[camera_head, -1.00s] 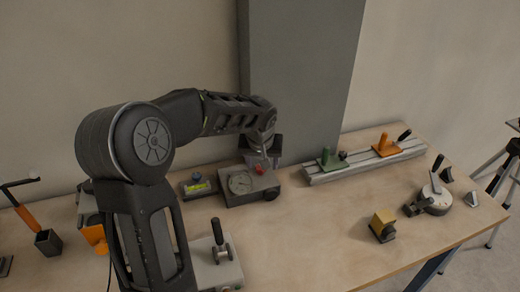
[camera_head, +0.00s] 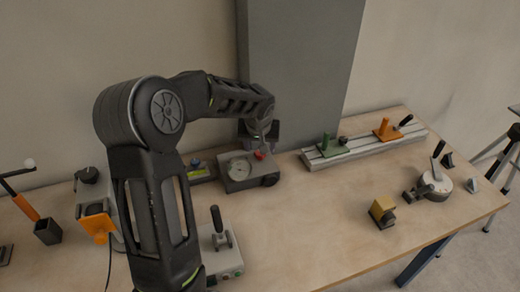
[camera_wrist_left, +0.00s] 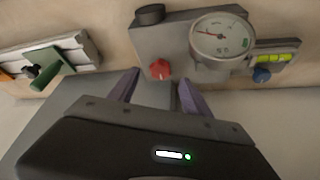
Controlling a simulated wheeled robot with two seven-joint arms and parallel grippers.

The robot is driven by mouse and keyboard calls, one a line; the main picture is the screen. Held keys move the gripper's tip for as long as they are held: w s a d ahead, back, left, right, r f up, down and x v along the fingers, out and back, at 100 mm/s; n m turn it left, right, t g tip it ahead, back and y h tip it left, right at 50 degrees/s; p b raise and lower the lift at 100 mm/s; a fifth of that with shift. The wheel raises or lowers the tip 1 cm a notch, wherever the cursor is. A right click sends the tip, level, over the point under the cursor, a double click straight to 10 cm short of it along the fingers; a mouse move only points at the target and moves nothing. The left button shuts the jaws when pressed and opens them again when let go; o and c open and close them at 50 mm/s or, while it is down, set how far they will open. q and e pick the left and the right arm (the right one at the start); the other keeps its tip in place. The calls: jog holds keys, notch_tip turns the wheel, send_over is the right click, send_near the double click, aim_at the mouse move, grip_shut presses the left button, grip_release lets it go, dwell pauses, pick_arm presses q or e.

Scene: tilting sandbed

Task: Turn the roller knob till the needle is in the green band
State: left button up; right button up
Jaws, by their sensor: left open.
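The grey gauge box (camera_head: 234,184) stands on the bench, with a round white dial (camera_head: 238,168), a red lobed knob (camera_head: 259,155) on top and a black roller knob (camera_head: 270,180) at its right side. In the left wrist view the roller (camera_wrist_left: 150,14) is at the box's far edge. The dial's thin red needle (camera_wrist_left: 207,33) points left; a small green patch (camera_wrist_left: 245,43) is at the opposite, right side, so the needle is away from it. My left gripper (camera_wrist_left: 157,91) is open and empty, its purple fingertips on either side of the red knob in view; contact cannot be told.
A unit with a yellow-green level vial (camera_head: 199,174) sits left of the box. A slotted rail (camera_head: 360,148) with green and orange clamps lies to the right. A grey switch box (camera_head: 222,262) stands in front. The bench at front centre is clear.

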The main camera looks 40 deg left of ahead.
aim_at(260, 156)
pick_arm(q)
jog(key=shift+x, duration=1.85)
grip_shut()
